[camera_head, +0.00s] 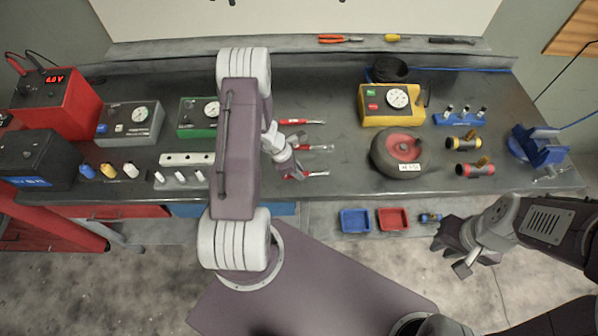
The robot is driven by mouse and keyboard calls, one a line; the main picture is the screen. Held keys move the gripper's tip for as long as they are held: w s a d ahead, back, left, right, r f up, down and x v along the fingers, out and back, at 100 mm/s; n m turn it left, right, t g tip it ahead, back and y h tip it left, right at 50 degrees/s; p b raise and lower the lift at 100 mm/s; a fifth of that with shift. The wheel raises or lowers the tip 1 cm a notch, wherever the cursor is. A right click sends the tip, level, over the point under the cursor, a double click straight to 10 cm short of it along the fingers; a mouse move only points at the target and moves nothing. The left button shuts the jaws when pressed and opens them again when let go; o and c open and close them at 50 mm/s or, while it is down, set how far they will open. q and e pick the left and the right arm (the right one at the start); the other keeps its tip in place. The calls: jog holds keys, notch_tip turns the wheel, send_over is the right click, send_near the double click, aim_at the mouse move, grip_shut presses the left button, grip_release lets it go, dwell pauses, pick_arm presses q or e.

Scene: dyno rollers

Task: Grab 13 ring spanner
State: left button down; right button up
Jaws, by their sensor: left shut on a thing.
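My right gripper (450,257) is open and empty, in front of the bench at the right.
A yellow gauge box (378,118) and a black roller with a red hub (402,152) stand to the right. A green gauge box (190,130) and a pale block (187,159) are left of my arm. Blue (356,233) and red (392,231) trays sit below the front edge.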

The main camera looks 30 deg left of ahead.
pick_arm(q)
jog(key=r, duration=0.4)
jog(key=shift+s+d+b, duration=0.15)
jog(key=shift+d+b, duration=0.05)
jog(key=shift+b, duration=0.1)
jog(key=s+d+r+b, duration=0.5)
jog(key=s+d+r, duration=0.2)
jog(key=d, duration=0.1)
jog(key=shift+s, duration=0.4)
